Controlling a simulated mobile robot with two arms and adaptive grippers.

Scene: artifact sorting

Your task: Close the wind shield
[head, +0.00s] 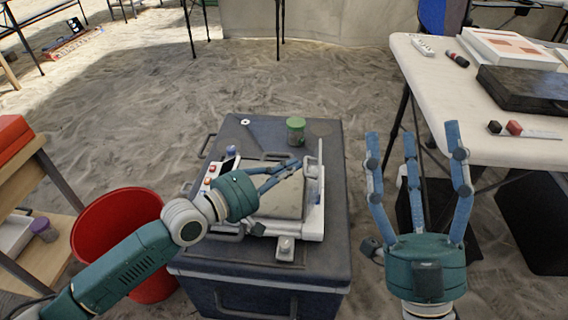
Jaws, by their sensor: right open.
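A white device with red buttons (209,180) stands on top of a dark blue-grey crate (225,272). It has a pale box-like part (281,201) in its middle and an upright, thin pale panel (320,165) on its right side. I cannot tell for certain which part is the wind shield. My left gripper (283,178) reaches in from the left with its fingers over the pale box-like part. Its fingers overlap the part in the picture, so contact and grip are unclear. My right gripper (414,150) is open and empty, fingers pointing away, to the right of the crate.
A green-lidded jar (296,131) stands at the back of the crate top, and a small pale block (285,248) lies at its front. A red bucket (100,230) is left of the crate. A white table (440,90) with boxes stands at right.

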